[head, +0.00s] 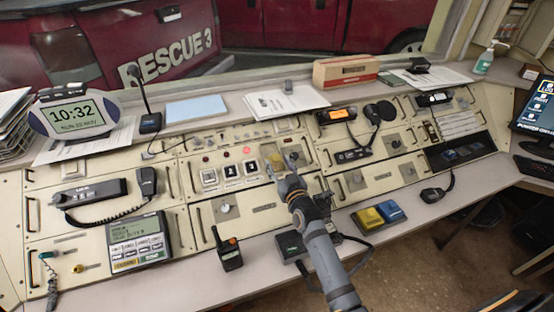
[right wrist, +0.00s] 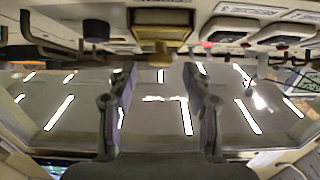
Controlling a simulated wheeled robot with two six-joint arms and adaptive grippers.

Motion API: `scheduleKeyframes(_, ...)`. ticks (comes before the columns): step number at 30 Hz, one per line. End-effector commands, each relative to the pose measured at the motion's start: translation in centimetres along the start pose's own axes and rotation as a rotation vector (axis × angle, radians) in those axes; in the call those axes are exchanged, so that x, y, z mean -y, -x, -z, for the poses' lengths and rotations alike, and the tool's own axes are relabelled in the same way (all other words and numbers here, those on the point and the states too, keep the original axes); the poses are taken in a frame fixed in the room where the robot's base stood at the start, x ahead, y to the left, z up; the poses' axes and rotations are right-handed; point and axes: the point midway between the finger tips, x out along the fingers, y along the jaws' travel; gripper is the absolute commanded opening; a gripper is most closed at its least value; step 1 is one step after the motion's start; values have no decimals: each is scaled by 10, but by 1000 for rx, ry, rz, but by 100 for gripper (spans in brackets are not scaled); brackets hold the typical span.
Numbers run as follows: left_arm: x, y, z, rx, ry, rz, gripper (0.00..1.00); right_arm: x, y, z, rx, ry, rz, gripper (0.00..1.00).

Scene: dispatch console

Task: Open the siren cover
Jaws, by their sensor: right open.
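The siren cover (head: 275,160) is a small yellow flap on the sloped cream console panel, to the right of a lit red lamp. It looks shut. In the right wrist view the cover (right wrist: 158,33) is a yellow piece with a lip at the top middle. My right gripper (head: 283,169) is just in front of the cover, partly hiding its lower edge. In the right wrist view its two fingers (right wrist: 157,78) stand wide apart and empty, with the cover beyond and between them. I see no contact. My left gripper is not in view.
Several white-framed switches (head: 231,171) sit left of the cover, and a knob (head: 293,157) sits close on its right. A handheld radio (head: 228,250) stands on the front ledge. Yellow and blue pedals or boxes (head: 379,214) lie to the right. Papers and a carton (head: 345,71) line the upper shelf.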

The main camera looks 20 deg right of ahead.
Motion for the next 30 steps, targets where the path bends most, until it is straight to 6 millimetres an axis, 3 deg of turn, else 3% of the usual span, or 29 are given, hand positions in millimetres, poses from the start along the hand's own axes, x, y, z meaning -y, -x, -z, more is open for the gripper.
scheduleKeyframes(1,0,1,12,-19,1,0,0,0,-7,0,0,0,0,50)
scheduleKeyframes(4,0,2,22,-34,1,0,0,0,-16,0,1,1,0,50)
scheduleKeyframes(14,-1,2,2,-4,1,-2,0,0,-20,-1,1,0,0,49)
scheduleKeyframes(24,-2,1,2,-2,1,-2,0,0,-20,-1,1,0,0,3)
scheduleKeyframes(30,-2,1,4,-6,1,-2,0,0,-20,-1,1,0,0,0)
